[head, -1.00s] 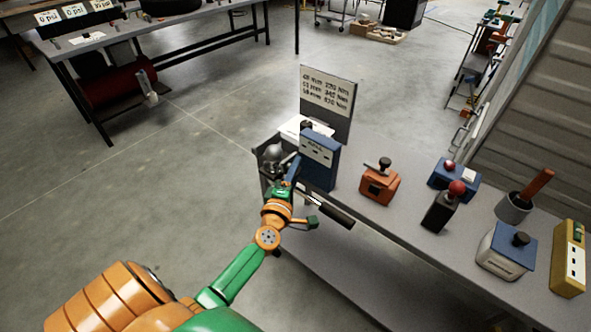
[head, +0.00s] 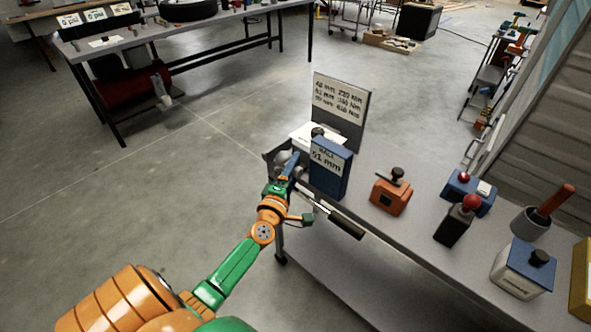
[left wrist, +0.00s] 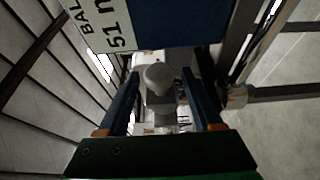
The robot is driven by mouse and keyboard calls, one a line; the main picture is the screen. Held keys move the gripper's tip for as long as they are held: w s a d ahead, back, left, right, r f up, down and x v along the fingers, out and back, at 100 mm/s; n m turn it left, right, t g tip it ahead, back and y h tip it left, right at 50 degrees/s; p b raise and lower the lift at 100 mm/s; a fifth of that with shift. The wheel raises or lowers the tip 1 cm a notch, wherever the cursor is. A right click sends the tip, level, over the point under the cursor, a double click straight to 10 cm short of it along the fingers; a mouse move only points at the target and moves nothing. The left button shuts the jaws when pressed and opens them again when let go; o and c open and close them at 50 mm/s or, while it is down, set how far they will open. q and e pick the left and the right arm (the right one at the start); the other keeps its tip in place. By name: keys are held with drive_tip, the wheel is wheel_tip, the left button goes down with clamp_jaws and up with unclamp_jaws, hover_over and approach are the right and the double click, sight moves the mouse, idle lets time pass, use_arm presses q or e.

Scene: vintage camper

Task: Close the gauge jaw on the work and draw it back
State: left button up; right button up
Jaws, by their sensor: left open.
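The blue gauge box (head: 330,170) stands on the left end of the bench, and its white display reads "BALL 51 mm". The display also shows, cut off, in the left wrist view (left wrist: 105,28). A grey metal ball or rounded part (head: 282,157) sits beside the box at the bench end. My left gripper (head: 291,168) is at this spot, left of the box. In the left wrist view its dark blue fingers (left wrist: 162,82) are open, with a pale round-topped knob (left wrist: 158,77) between them. I cannot tell whether they touch it. The jaw itself is largely hidden.
A sign board (head: 339,108) with size and torque lines stands behind the gauge. A dark-handled bar (head: 345,225) sticks out at the bench front. An orange box (head: 391,195) and a red-knobbed block (head: 458,222) stand farther right on the bench (head: 405,225).

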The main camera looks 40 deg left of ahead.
use_arm(q)
drive_tip(key=v, duration=0.7)
idle(0.8)
drive_tip(key=s+d+f+m+g+h, duration=0.25)
drive_tip(key=s+d+f+m, duration=0.2)
drive_tip(key=f, duration=0.45)
drive_tip(key=s+d+f+m+g+h, duration=0.1)
drive_tip(key=s+d+f+m+g, duration=0.3)
drive_tip(key=f, duration=0.6)
drive_tip(key=s+d+f+m+g+h, duration=0.25)
drive_tip(key=s+f+m, duration=0.3)
drive_tip(key=f, duration=0.35)
drive_tip(key=s+d+f+m+g, duration=0.1)
drive_tip(key=s+f+m+g, duration=0.2)
drive_tip(key=s, duration=0.6)
drive_tip(key=s+d+f+m+g, duration=0.1)
drive_tip(key=s+f+m+g, duration=0.3)
drive_tip(key=s, duration=0.6)
wheel_tip(320, 180, down, 2)
drive_tip(key=m, duration=0.3)
drive_tip(key=shift+s+d, duration=0.2)
drive_tip(key=shift+d, duration=0.05)
